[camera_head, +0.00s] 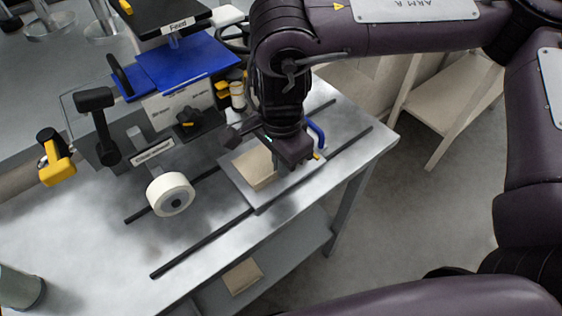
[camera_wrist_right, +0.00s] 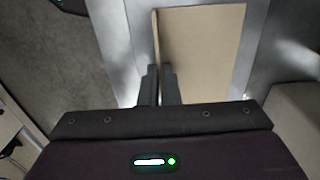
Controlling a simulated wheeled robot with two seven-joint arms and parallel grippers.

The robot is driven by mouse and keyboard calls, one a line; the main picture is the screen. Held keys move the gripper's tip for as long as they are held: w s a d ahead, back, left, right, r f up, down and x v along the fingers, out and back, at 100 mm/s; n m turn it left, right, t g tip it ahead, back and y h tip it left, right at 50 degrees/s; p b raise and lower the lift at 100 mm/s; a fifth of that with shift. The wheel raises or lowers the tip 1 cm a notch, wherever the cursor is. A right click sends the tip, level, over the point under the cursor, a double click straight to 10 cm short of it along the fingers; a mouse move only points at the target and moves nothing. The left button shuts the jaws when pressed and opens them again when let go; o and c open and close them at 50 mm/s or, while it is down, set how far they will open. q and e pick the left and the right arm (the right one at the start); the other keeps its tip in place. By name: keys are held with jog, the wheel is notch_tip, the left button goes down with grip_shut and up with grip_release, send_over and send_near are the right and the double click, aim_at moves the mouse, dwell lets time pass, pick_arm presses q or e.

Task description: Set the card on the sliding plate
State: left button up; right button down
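The tan card (camera_head: 254,168) lies flat, or nearly flat, over the grey sliding plate (camera_head: 286,185) on the rails. In the right wrist view the card (camera_wrist_right: 208,50) shows a thin raised edge along its left side. My right gripper (camera_head: 284,165) points down at the card's right part in the head view. In the right wrist view its fingers (camera_wrist_right: 160,86) are close together around that raised edge. Whether the card rests fully on the plate cannot be told. My left gripper is not in view.
Two dark rails (camera_head: 205,243) run along the metal table. A blue handle (camera_head: 316,132) stands by the plate's far right end. A white tape roll (camera_head: 170,194) and a blue-topped feed unit (camera_head: 185,65) are to the left. Another tan piece (camera_head: 243,277) lies on the lower shelf.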

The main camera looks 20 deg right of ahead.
jog(key=shift+f, duration=0.15)
jog(key=c, duration=1.7)
grip_release()
notch_tip(320, 180, up, 12)
jog(key=shift+r+p, duration=0.25)
jog(key=shift+p, duration=0.75)
